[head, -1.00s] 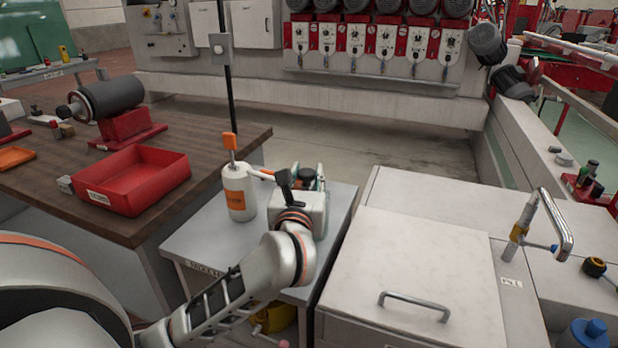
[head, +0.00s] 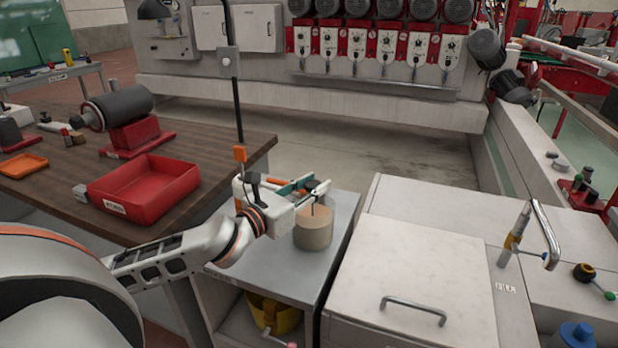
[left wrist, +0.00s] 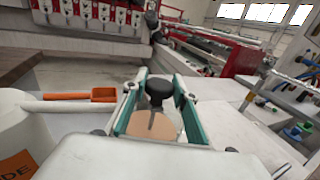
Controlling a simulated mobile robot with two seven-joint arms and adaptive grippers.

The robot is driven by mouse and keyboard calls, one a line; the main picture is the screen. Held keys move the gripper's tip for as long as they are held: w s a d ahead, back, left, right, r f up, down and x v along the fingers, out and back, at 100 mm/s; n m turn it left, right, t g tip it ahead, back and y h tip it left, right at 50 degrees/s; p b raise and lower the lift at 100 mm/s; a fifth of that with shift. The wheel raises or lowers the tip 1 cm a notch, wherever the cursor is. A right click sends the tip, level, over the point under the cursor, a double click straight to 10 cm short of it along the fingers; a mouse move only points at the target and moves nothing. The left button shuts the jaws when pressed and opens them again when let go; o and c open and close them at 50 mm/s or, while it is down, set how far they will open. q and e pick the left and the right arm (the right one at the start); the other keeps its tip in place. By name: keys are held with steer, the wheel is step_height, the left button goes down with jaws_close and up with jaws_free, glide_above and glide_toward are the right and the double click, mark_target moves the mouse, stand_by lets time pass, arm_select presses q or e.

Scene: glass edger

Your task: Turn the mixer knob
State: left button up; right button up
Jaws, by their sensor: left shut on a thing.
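A tan round pot (head: 313,232) stands on the grey cart top. In the left wrist view, a dark mixer knob (left wrist: 159,88) sits above the tan pot top (left wrist: 152,125). My left gripper (head: 308,187) is over the pot, its green-padded fingers on either side of the knob and shut on it. In the left wrist view the gripper (left wrist: 160,85) frames the knob between its fingertips. The gripper mostly hides the knob in the head view. My right gripper is not in view.
A red tray (head: 150,190) lies on the wooden bench. Right of the cart is a white cabinet (head: 410,260) with a metal handle and a curved pipe (head: 545,230).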

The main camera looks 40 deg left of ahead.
arm_select(q)
steer(key=shift+r, duration=0.2)
steer(key=shift+h+p, duration=0.3)
steer(key=shift+p, duration=0.05)
steer(key=shift+f, duration=0.1)
steer(key=o, duration=1.1)
steer(key=shift+w+f, duration=0.1)
steer(key=shift+s, duration=0.2)
